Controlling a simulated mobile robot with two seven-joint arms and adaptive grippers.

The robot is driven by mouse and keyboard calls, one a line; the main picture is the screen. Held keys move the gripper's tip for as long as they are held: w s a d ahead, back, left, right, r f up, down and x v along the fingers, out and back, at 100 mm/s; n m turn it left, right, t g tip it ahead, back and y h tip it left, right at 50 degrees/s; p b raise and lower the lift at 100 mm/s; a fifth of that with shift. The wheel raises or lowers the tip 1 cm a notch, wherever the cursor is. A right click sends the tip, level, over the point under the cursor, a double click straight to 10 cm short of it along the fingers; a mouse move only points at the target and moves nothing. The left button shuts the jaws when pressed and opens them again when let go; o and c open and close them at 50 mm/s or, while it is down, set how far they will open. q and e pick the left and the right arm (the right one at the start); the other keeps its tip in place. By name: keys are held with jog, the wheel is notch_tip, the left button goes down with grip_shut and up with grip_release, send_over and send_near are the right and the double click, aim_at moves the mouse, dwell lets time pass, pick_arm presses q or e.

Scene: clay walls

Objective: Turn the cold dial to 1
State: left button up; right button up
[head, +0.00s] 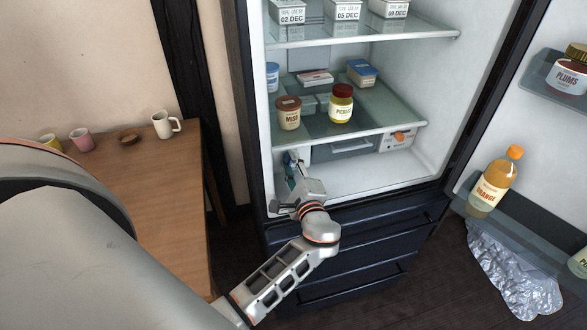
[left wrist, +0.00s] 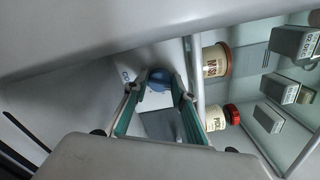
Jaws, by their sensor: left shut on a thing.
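The cold dial is a round blue knob (left wrist: 160,79) on a pale panel in the left wrist view, with part of its lettering beside it. My left gripper (left wrist: 156,88) is shut on it, one teal-lined finger on each side. In the head view my left gripper (head: 291,166) reaches into the fridge below the lower glass shelf, at the left side, and the dial is hidden there. The dial's pointer and numbers are too small to read. My right gripper is not in view.
An orange dial (head: 399,135) sits on another panel at the right under the shelf. A miso tub (head: 289,113) and pickle jar (head: 341,104) stand on the lower shelf above my gripper. The open door holds an orange bottle (head: 494,184). A wooden table (head: 165,185) stands left.

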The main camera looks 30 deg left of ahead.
pick_arm(q)
jog(key=shift+s+f+n+b, duration=0.1)
jog(key=shift+f+n+b, duration=0.4)
jog(key=shift+n+b, duration=0.35)
jog(key=shift+r+n+b, duration=0.1)
jog(key=shift+n+b, duration=0.65)
jog(key=shift+n, duration=0.3)
jog(key=shift+n+b, duration=0.35)
jog(key=shift+n, duration=0.05)
jog(key=shift+r, duration=0.15)
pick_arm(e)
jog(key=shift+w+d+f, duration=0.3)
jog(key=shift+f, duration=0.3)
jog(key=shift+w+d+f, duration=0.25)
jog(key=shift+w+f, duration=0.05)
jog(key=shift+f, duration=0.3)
pick_arm(q)
jog(key=shift+r+n, duration=0.1)
jog(key=shift+n, duration=0.3)
jog(key=o, duration=1.1)
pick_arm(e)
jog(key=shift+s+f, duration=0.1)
